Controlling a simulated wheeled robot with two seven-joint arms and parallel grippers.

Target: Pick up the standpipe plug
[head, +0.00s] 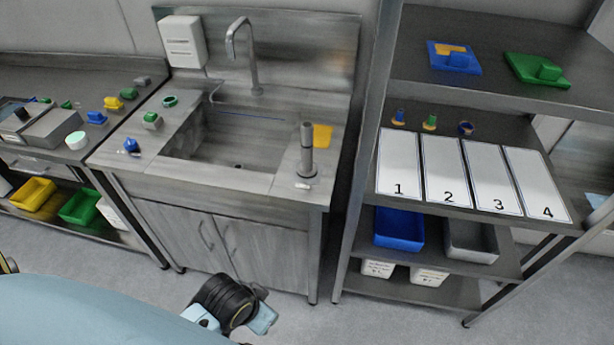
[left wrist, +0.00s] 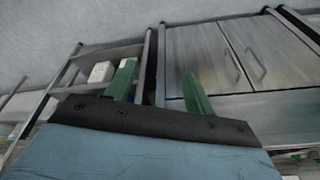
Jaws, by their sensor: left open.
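The standpipe plug looks to be the grey upright cylinder (head: 307,150) on the counter right of the sink basin in the head view. The plug does not show in that view. My right gripper is not in view.
The sink (head: 235,140) has a tall tap (head: 240,50) behind it. A yellow sponge-like block (head: 322,135) lies just behind the cylinder. A shelf rack (head: 372,130) with numbered white mats stands to the right. The cabinet doors (left wrist: 197,55) face my left gripper.

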